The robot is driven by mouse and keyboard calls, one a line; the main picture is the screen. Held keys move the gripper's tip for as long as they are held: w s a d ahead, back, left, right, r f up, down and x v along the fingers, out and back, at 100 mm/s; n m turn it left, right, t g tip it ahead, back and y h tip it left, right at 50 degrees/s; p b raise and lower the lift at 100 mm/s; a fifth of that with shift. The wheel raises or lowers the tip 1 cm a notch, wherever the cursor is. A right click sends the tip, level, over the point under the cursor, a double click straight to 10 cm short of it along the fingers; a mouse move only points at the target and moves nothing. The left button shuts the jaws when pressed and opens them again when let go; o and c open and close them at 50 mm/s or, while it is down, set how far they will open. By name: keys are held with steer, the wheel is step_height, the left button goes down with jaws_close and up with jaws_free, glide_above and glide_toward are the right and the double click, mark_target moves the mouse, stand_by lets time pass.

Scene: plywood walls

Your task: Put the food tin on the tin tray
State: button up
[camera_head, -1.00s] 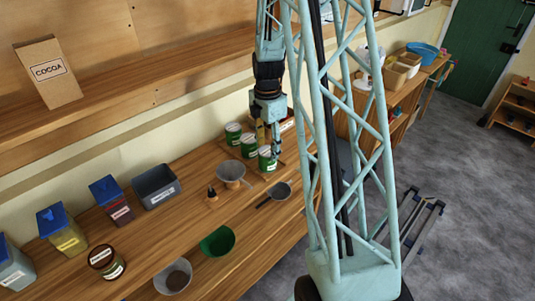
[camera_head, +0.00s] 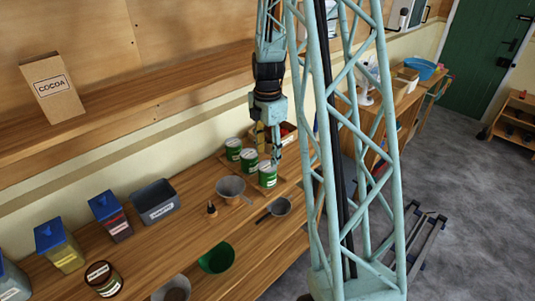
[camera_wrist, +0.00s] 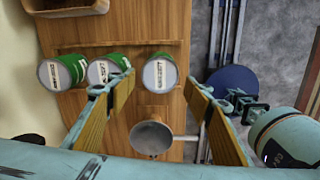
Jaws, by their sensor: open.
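Three green tins with white labels and pale tops stand in a row on the bench: a near tin (camera_head: 267,176), a middle tin (camera_head: 249,161) and a far tin (camera_head: 233,150). The wrist view shows them from above as the right tin (camera_wrist: 160,73), middle tin (camera_wrist: 106,69) and left tin (camera_wrist: 62,72). I cannot tell which one is named the food tin. A low wooden tray (camera_wrist: 136,52) lies by the tins. My gripper (camera_head: 269,147) is open and empty above the near tin, which shows between its fingertips in the wrist view (camera_wrist: 160,84).
A red-filled wooden box (camera_head: 289,131) is behind. Blue-lidded containers (camera_head: 110,218), a grey bin (camera_head: 155,202) and a brown tin (camera_head: 104,279) stand to the left.

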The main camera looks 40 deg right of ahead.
stand_by(0.3)
steer(key=s+a+r+m+t, duration=0.1)
steer(key=s+a+r+m, duration=0.5)
steer(key=a+r, duration=0.7)
steer(key=s+a+r+m+t, duration=0.1)
steer(key=s+a+r+m, duration=0.45)
steer(key=a+r, duration=0.8)
steer(key=s+a+r+m+t, duration=0.1)
steer(key=s+a+r+m, duration=0.1)
steer(key=s, duration=0.8)
steer(key=s+a+r+m+t, duration=0.1)
steer(key=s+a+r+m, duration=0.2)
steer(key=s+a, duration=0.3)
steer(key=s+r, duration=0.1)
steer(key=s, duration=0.3)
steer(key=shift+a, duration=0.2)
